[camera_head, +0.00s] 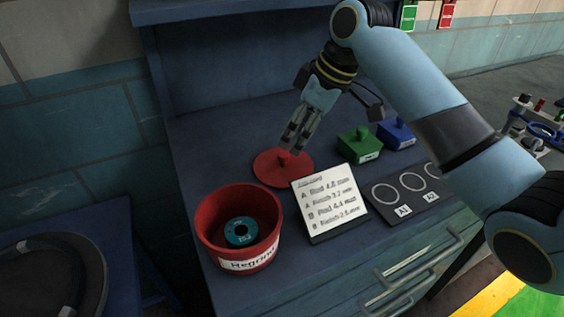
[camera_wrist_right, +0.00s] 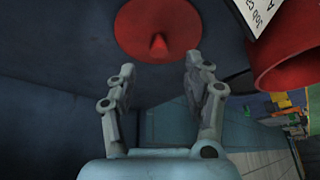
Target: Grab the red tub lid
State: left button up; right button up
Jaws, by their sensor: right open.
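The red tub lid (camera_head: 283,168) is a flat red disc with a small knob, lying on the blue bench behind the red tub. My right gripper (camera_head: 296,140) is open just above the lid's knob, fingers pointing down. In the right wrist view the lid (camera_wrist_right: 157,25) is beyond the two parted fingertips of the gripper (camera_wrist_right: 158,75), its knob between them and nothing held. The red tub (camera_head: 212,236), labelled "Regrind", stands open at the front left with a teal ring (camera_head: 241,232) inside. My left gripper is not in view.
A white card (camera_head: 330,200) with printed lines stands right of the lid. Green (camera_head: 358,146) and blue (camera_head: 394,134) knobbed blocks sit farther right, behind a dark board (camera_head: 405,195) with ring marks. A dark round container (camera_head: 50,275) is at lower left.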

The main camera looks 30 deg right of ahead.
aim_at(284, 154)
jog(key=shift+w+a+f, duration=0.1)
jog(key=shift+w+f, duration=0.05)
jog(key=shift+f, duration=0.3)
jog(key=shift+w+a+f, duration=0.1)
jog(key=shift+w+f, duration=0.1)
jog(key=shift+f, duration=0.15)
jog(key=p+x, duration=0.1)
jog(key=x, duration=0.3)
jog(key=shift+w+a+f, duration=0.1)
jog(key=shift+w+f, duration=0.05)
jog(key=shift+f, duration=0.2)
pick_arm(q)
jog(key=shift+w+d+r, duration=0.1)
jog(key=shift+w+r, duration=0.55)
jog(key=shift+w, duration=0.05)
pick_arm(e)
jog(key=c, duration=0.4)
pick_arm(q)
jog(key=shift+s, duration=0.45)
pick_arm(e)
grip_shut()
